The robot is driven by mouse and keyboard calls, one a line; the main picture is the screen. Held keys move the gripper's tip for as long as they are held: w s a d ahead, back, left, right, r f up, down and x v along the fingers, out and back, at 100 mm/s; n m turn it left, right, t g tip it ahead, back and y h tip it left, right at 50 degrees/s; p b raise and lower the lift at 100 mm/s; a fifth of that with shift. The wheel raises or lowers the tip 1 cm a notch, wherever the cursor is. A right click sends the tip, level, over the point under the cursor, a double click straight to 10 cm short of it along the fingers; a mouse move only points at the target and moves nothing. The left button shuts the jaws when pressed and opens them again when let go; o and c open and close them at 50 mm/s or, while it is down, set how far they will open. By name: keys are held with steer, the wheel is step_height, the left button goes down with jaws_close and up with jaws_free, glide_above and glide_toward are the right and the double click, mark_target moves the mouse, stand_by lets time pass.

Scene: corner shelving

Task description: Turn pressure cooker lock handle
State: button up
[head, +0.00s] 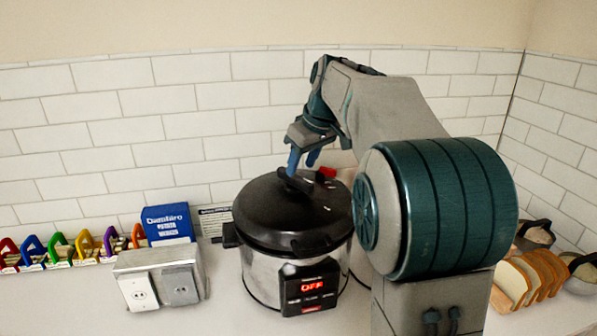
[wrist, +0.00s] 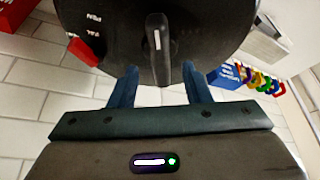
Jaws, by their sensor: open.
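The pressure cooker (head: 267,281) stands on the counter, a steel pot with a black lid (head: 290,225) and a front panel (head: 310,287) reading OFF. In the wrist view the black lock handle (wrist: 157,45) stands on the lid (wrist: 100,15), with a white line on it. My gripper (head: 302,165) is over the lid in the head view. In the wrist view my gripper (wrist: 163,75) is open, with one blue finger on each side of the handle's near end. I cannot tell whether either finger touches it. A red piece (wrist: 84,52) sits at the lid's edge beside the lettering.
A metal outlet box (head: 160,277) and a blue box (head: 168,224) stand left of the cooker. Several coloured letter-like pieces (head: 60,250) line the wall further left. Sliced bread (head: 530,278) lies at the right. The tiled wall (head: 200,120) is close behind.

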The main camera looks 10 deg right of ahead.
mark_target(297, 175)
steer(key=shift+x, duration=1.75)
jaws_close()
